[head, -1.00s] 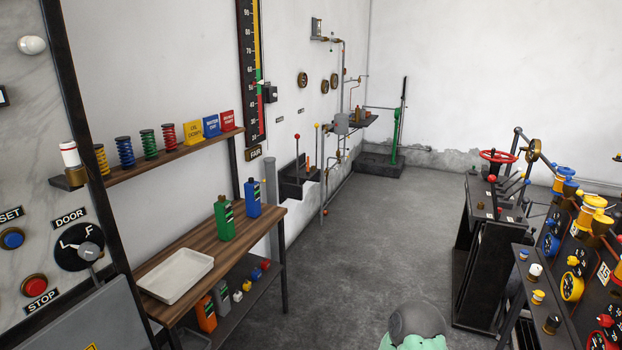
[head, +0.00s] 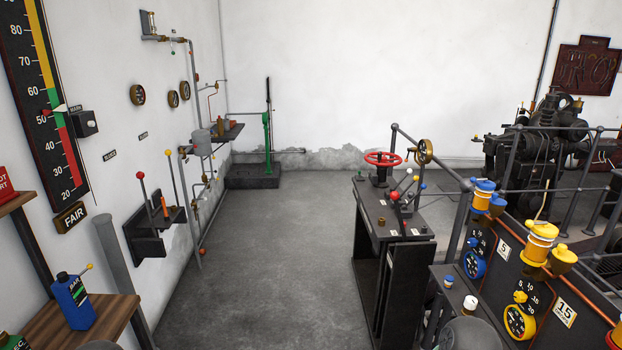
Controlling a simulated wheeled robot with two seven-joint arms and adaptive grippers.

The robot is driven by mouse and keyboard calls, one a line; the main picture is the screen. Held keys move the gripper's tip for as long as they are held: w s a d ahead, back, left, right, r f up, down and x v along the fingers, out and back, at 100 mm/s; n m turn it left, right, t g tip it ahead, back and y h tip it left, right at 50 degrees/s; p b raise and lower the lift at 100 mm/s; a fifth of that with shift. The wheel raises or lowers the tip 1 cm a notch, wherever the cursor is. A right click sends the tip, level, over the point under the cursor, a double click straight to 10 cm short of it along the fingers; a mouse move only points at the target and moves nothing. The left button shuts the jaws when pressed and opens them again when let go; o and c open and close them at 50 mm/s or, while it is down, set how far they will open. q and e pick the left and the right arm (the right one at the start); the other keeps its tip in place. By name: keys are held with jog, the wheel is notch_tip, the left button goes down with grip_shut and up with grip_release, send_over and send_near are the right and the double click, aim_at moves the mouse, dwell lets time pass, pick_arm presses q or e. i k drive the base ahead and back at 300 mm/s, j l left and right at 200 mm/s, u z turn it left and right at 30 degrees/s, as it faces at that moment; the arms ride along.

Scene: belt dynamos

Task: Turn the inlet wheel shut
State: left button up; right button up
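A red spoked handwheel (head: 383,159), the likely inlet wheel, lies flat on top of a short dark post on a black stand (head: 392,222). It is ahead and a little right of the middle in the head view. No label naming it is readable from here. A brass wheel (head: 424,151) stands upright just right of it, with several levers with coloured knobs in front. Neither of my grippers shows in the head view, and nothing touches the red wheel. Rounded grey parts at the bottom edge may be my own arms.
Open grey floor (head: 270,240) leads to the stand's left side. A wooden shelf table (head: 112,308) with a blue bottle (head: 74,300) is at lower left. A dial panel (head: 500,290) with yellow and blue knobs is at right. Railings and a dark engine (head: 540,145) stand behind.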

aim_at(382, 161)
jog(key=i, duration=1.35)
jog(key=i+j+u, duration=0.1)
jog(key=i, duration=1.2)
jog(key=i+l+u, duration=0.1)
jog(key=i, duration=1.25)
